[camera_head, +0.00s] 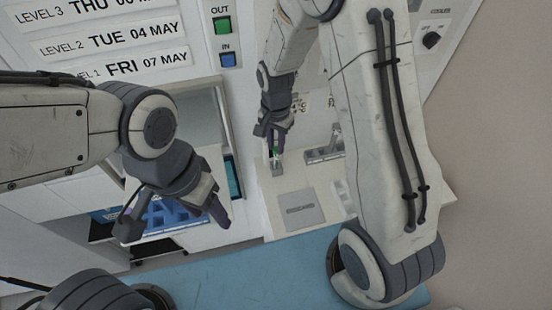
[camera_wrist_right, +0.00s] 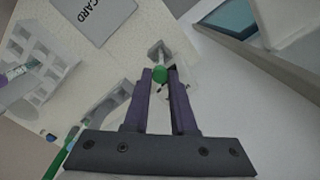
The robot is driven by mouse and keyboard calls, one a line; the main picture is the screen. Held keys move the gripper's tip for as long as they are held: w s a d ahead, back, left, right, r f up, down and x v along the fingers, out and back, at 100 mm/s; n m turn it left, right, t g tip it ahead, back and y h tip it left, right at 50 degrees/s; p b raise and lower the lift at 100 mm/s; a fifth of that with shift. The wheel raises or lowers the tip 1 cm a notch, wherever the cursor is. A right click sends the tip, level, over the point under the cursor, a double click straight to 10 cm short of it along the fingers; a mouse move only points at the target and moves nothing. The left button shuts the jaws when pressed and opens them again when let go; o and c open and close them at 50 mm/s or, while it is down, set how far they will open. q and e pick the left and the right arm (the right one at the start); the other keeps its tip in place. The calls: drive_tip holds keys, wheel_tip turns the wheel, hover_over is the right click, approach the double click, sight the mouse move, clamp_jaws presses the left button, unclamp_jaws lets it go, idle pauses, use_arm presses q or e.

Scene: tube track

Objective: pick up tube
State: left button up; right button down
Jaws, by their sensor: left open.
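A tube with a green cap (camera_wrist_right: 160,76) stands at a small grey holder (camera_wrist_right: 159,51) on the white counter; most of its body is hidden. My right gripper (camera_wrist_right: 161,72) points down at it, with both purple fingers close against the sides of the cap. The gap between the fingers is narrow and the cap fills it. In the head view the right gripper (camera_head: 273,145) is over the counter, with a bit of green between its fingers. My left gripper (camera_head: 172,219) is open and empty, apart from the tube, above the blue rack at the left.
A grey card plate (camera_head: 299,208) lies on the counter. A grey block (camera_wrist_right: 98,112), a green tube (camera_wrist_right: 62,152) and a white rack (camera_wrist_right: 35,55) with a tube lie left in the wrist view. A blue rack (camera_head: 165,214) is in an open bay. A label panel (camera_head: 120,40) stands behind.

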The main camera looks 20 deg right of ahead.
drive_tip(key=shift+r, duration=0.1)
drive_tip(key=shift+r+b, duration=0.3)
drive_tip(key=shift+r, duration=0.2)
wheel_tip(320, 180, up, 2)
drive_tip(key=shift+w+r+b, duration=0.1)
drive_tip(key=shift+r+b, duration=0.1)
drive_tip(key=shift+b, duration=0.25)
drive_tip(key=s+d+r+b, duration=0.3)
drive_tip(key=s+d+r, duration=0.4)
drive_tip(key=s+d, duration=0.1)
drive_tip(key=shift+d+r, duration=0.2)
drive_tip(key=shift+d, duration=0.1)
